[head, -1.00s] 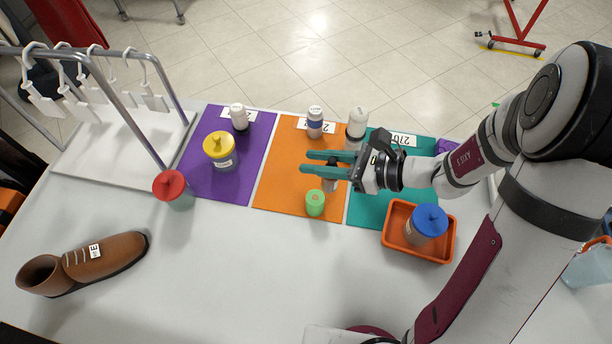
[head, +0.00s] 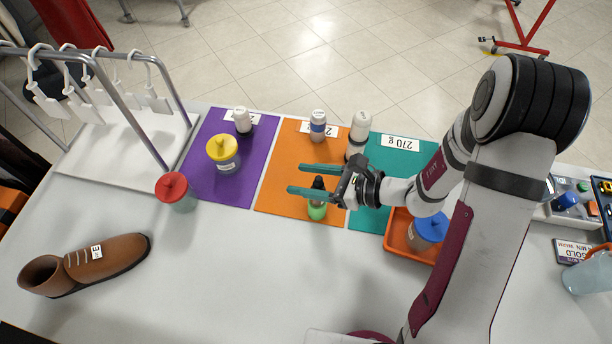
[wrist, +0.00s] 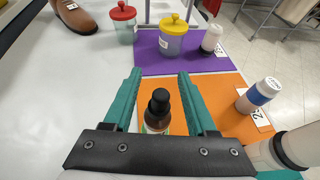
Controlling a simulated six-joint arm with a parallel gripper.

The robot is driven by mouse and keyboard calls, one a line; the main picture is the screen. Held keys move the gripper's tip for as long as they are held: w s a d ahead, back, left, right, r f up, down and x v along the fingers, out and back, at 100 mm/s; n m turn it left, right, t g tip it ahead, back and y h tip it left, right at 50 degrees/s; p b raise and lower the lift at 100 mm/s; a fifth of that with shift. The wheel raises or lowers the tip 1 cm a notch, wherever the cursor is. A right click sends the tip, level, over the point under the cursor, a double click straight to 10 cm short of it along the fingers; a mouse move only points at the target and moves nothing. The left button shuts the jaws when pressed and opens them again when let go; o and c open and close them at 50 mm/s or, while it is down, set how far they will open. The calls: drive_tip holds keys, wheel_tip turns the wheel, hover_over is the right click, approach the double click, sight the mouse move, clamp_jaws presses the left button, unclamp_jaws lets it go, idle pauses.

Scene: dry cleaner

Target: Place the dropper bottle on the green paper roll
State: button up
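The dropper bottle (head: 318,183), dark with a black top, stands upright and appears to rest on the green paper roll (head: 316,211) on the orange mat. The near finger partly covers the bottle in the head view, so the contact is hard to see. My gripper (head: 305,179) has its two green fingers spread on either side of the bottle. In the wrist view the bottle (wrist: 158,104) stands between the fingers (wrist: 160,82) with gaps beside it.
A blue-banded bottle (head: 317,125) and a white bottle (head: 359,128) stand behind. Yellow-lidded (head: 223,152) and red-lidded (head: 175,190) jars are left. A blue-lidded jar (head: 429,230) sits in an orange tray (head: 399,238) at right. The front table is clear beside a brown shoe (head: 90,262).

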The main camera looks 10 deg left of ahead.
drive_tip(key=v, duration=1.2)
drive_tip(key=s+a+r+n+g+h, duration=0.3)
drive_tip(key=s+r+n+g+h, duration=0.15)
drive_tip(key=s+n, duration=0.45)
drive_tip(key=s+d+r+n+t+h, duration=0.1)
drive_tip(key=s+d+r+n+h, duration=0.1)
drive_tip(key=s+d+n+h, duration=0.3)
drive_tip(key=s+d+h, duration=0.1)
drive_tip(key=s+h, duration=0.1)
drive_tip(key=s, duration=0.1)
drive_tip(key=shift+s+d+n+t, duration=0.2)
drive_tip(key=shift+s+n+t, duration=0.1)
drive_tip(key=shift+t, duration=0.05)
